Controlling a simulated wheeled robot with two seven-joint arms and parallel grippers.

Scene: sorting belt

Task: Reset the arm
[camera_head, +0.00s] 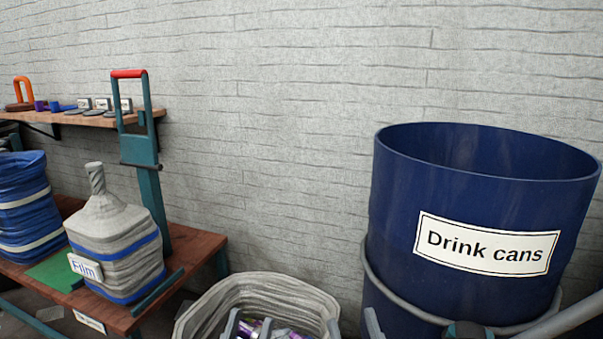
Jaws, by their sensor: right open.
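Grey finger-like tips rise from the bottom edge of the head view, low over the open grey bag (270,284). I take them for my right gripper (302,318), with its fingers apart and nothing seen between them. Most of this gripper and its arm are cut off below the picture. I do not make out my left gripper in this view.
A dark blue bin (400,205) labelled "Drink cans" stands at right. A wooden bench (205,246) at left carries a tied grey bag (115,235) labelled "Film" and a blue bag (28,215). A teal hand truck-like frame (148,185) and a wall shelf (90,119) with small items are behind.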

